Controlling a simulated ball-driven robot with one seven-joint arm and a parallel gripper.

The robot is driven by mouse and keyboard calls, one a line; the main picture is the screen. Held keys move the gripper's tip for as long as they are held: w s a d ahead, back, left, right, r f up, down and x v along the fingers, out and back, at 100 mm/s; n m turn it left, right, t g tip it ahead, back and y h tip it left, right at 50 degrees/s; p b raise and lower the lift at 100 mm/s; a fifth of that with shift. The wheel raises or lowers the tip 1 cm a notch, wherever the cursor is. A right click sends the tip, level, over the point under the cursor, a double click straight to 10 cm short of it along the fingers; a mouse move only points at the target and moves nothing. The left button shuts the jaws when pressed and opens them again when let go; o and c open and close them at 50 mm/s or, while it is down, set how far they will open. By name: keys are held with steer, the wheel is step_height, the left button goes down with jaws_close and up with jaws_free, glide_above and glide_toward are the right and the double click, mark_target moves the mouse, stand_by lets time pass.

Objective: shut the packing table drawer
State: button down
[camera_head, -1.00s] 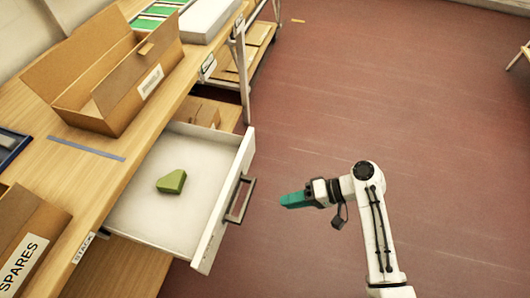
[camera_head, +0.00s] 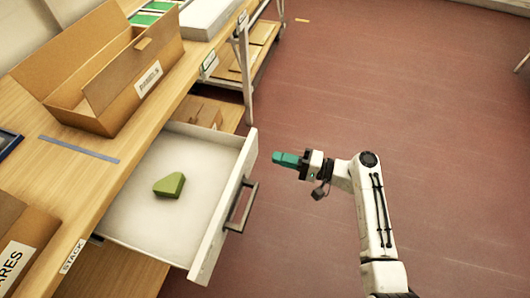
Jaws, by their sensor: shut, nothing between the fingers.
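The packing table drawer (camera_head: 153,234) is pulled out from under the wooden tabletop (camera_head: 60,172). It is white inside and holds one green angular block (camera_head: 169,185). Its front panel (camera_head: 221,223) carries a dark bar handle (camera_head: 243,206). My gripper (camera_head: 276,158), with teal fingers, is shut and empty. In the picture it is to the right of the drawer front's far end and above the handle, with a small gap of floor showing between. Its exact height against the drawer is hard to tell.
An open cardboard box (camera_head: 128,91) stands on the tabletop, and another box (camera_head: 22,232) sits at the near left. A shelf (camera_head: 218,112) with cardboard lies beyond the drawer. The red-brown floor (camera_head: 430,130) is clear on the right.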

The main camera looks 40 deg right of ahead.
mark_target(179, 139)
steer(key=shift+x, duration=2.6)
steer(key=b+x, duration=1.1)
steer(key=x, duration=1.7)
steer(key=shift+s+f, duration=0.1)
steer(key=shift+f, duration=0.05)
steer(key=shift+w+a+b, duration=0.15)
steer(key=shift+w+b, duration=0.05)
steer(key=shift+b, duration=0.15)
steer(key=shift+w+r, duration=0.1)
steer(key=shift+r, duration=0.15)
steer(key=shift+r, duration=0.1)
